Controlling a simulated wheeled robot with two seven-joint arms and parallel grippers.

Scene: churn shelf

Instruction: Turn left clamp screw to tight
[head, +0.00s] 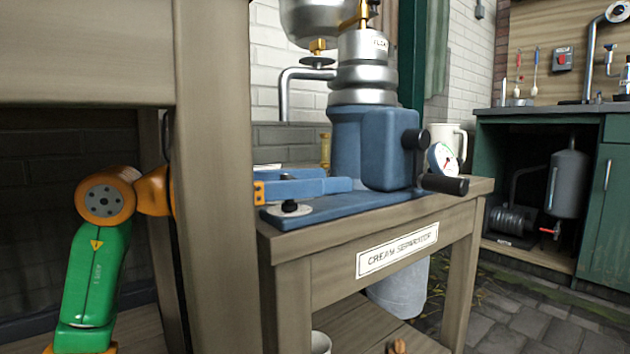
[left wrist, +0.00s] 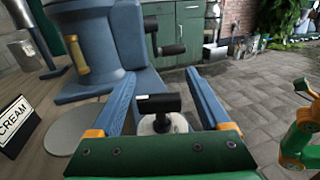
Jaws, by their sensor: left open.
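The left clamp screw (head: 290,207) is a small black knob on a pale round disc at the left front corner of the blue separator base (head: 345,208). In the left wrist view the screw's black T-shaped handle (left wrist: 158,103) lies between the two fingers in the picture, above its pale disc. My left gripper (head: 338,181) has two blue fingers with orange roots and points right, toward the separator body. It is open, and its fingers (left wrist: 160,77) show apart on both sides of the handle. Contact with the handle does not show. My right gripper is not in view.
A thick wooden post (head: 215,180) hides part of my left arm. A white mug (head: 452,140) stands behind the gauge.

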